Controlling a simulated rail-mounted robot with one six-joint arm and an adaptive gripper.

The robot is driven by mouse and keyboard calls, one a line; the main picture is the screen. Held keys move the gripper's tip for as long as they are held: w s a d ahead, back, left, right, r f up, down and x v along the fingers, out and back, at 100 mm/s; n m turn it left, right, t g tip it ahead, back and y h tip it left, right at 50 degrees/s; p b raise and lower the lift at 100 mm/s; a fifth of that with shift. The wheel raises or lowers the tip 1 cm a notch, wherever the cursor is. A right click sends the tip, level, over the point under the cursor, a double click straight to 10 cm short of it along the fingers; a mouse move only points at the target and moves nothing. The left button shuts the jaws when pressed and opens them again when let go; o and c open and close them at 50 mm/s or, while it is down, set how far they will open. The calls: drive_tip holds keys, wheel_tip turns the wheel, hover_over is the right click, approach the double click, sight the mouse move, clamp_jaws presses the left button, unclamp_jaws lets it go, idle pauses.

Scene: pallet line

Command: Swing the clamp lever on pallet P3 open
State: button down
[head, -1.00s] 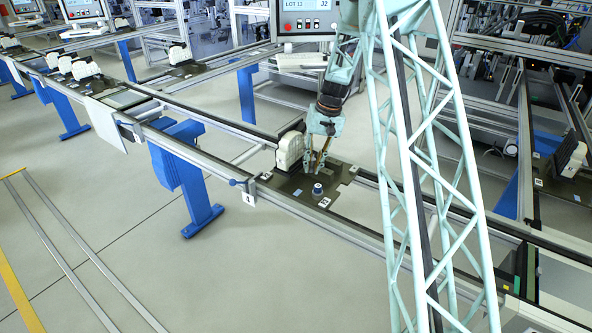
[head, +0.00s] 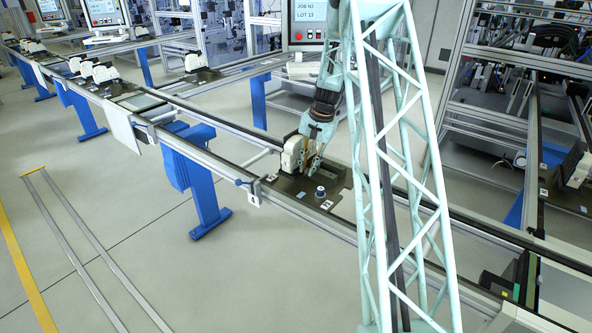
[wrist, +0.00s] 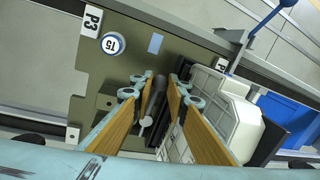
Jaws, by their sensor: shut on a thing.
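Pallet P3 (wrist: 138,45) is a dark olive plate; its P3 label (wrist: 90,20) shows in the wrist view. The pallet also shows in the head view (head: 335,180), on the near rail line. The clamp lever (wrist: 153,103) is a dark grey bar between my fingers in the wrist view, beside the white housing. My gripper (wrist: 160,84) has tan-padded fingers and is shut on the lever. In the head view my gripper (head: 310,177) is low over the pallet, close to the white housing (head: 291,153). The lever is too small to make out there.
A round white button marked 15 (wrist: 113,44) with a blue rim stands on the pallet, clear of the fingers. The white housing (wrist: 228,115) stands close to the right finger. A blue-knobbed handle (wrist: 286,5) is on the rail side. Other pallets with housings (head: 104,73) stand farther along the line.

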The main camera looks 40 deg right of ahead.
drive_tip(key=shift+w, duration=0.15)
idle(0.4)
drive_tip(key=c, duration=2.5)
unclamp_jaws()
drive_tip(key=shift+c, duration=0.2)
drive_tip(key=shift+r, duration=0.1)
wheel_tip(320, 180, up, 12)
drive_tip(key=s+d, duration=0.1)
drive_tip(key=s, duration=0.1)
drive_tip(key=shift+a, duration=0.1)
